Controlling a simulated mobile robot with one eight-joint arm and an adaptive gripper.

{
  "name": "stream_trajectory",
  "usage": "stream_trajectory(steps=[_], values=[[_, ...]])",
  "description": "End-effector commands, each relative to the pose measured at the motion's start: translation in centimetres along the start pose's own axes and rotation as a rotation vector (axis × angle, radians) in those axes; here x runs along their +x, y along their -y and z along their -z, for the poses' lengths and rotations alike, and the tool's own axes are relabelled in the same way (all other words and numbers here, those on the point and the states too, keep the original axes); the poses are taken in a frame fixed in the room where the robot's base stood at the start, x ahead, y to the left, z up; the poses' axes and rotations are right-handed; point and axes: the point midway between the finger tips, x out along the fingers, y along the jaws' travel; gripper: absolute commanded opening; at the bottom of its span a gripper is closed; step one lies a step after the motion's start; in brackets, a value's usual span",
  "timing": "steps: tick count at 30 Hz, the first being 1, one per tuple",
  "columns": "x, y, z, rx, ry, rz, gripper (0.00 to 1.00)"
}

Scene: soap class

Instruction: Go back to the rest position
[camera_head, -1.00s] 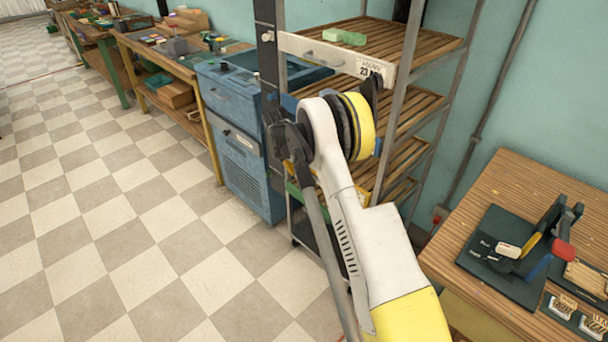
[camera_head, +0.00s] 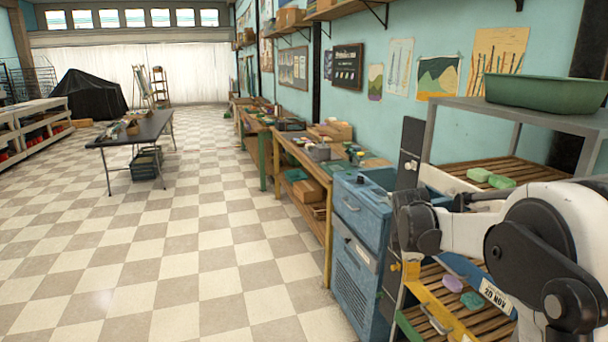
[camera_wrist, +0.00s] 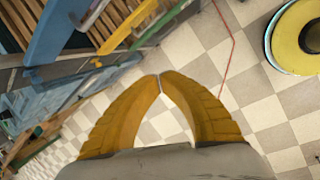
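My gripper (camera_wrist: 160,77) shows in the wrist view with its two orange fingers meeting at the tips. It is shut and nothing shows between the fingers. Checkered floor (camera_wrist: 185,50) lies beyond it. In the head view my white and black arm is bent at the right, in front of the slatted rack (camera_head: 480,168). I cannot make out the fingers in the head view.
Green soap bars (camera_head: 490,178) lie on the rack's upper shelf, with a pink bar (camera_head: 452,283) lower down. A green basin (camera_head: 545,92) stands on top. A blue cabinet (camera_head: 357,262) stands beside the rack. The checkered floor (camera_head: 180,255) at left is open.

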Motion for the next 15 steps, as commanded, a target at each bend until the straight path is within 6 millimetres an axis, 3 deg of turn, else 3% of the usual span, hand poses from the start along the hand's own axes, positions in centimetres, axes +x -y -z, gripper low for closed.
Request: stream_trajectory(steps=[1,6,10,15], values=[[-2.6,1.5,0.2,0.077,-0.015,-0.021,0.00],[-9.4,6.6,0.7,0.379,-0.084,-0.083,0.00],[-13.3,11.5,1.2,0.608,-0.150,-0.115,0.00],[-16.3,18.4,1.9,0.912,-0.252,-0.137,0.00]])
